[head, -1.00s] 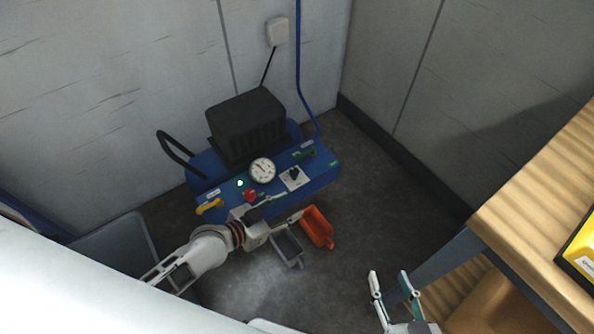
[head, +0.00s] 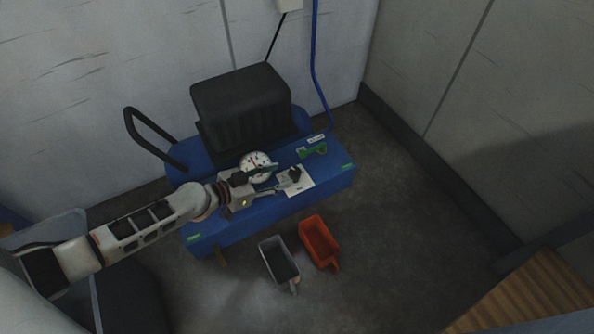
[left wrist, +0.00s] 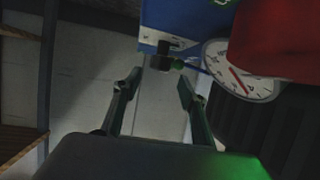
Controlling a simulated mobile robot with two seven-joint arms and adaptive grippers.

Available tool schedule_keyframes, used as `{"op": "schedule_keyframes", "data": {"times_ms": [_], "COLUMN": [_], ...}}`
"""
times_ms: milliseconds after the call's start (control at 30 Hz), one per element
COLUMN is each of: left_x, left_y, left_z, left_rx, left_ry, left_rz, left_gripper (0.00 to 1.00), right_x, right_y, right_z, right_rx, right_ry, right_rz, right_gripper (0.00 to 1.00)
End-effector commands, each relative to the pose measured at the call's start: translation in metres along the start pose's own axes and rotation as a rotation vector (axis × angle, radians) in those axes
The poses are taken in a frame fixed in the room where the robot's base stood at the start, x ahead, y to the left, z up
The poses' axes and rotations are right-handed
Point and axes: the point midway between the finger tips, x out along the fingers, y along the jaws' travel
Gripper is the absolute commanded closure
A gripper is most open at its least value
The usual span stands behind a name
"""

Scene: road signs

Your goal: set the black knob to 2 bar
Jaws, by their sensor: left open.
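The black knob (head: 295,173) sits on a white plate (head: 303,186) on the blue compressor's front panel. My left gripper (head: 279,179) is open, with its fingertips just left of the knob; I cannot tell whether they touch it. In the left wrist view, the open fingers (left wrist: 160,84) point toward a dark knob-like part (left wrist: 166,46) beyond their tips. The round white gauge (head: 255,163) is partly covered by my gripper; it also shows in the left wrist view (left wrist: 226,60) with a red needle. The scale and knob setting are too small to read. My right gripper is out of view.
A large red part (left wrist: 280,40) is close to the left wrist camera. Grey (head: 279,262) and orange (head: 319,243) bins stand on the floor in front.

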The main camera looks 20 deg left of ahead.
Motion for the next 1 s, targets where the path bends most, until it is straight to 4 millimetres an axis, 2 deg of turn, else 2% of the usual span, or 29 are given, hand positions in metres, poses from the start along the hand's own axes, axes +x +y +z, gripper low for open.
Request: {"op": "schedule_keyframes", "data": {"times_ms": [300,433,600,867,900,1000], "left_x": [0.045,0.060,0.070,0.071,0.071,0.071], "left_y": [0.002,0.002,0.002,0.001,0.001,0.001], "left_z": [0.001,0.002,0.000,-0.002,-0.002,-0.001], "left_rx": [-0.002,-0.002,-0.001,0.000,0.000,0.000], "left_ry": [-0.001,-0.002,0.000,0.001,0.001,0.001], "left_rz": [0.002,0.001,0.001,0.001,0.001,0.001], "left_gripper": [0.58,0.58,0.58,0.58,0.61,0.87], "right_x": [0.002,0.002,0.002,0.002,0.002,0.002], "right_y": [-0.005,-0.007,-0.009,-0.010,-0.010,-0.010], "right_z": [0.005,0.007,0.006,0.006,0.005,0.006], "right_rx": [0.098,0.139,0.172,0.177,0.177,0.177], "right_ry": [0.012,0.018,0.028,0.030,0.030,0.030], "right_rz": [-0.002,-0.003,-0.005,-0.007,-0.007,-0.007], "right_gripper": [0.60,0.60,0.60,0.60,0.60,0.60]}}
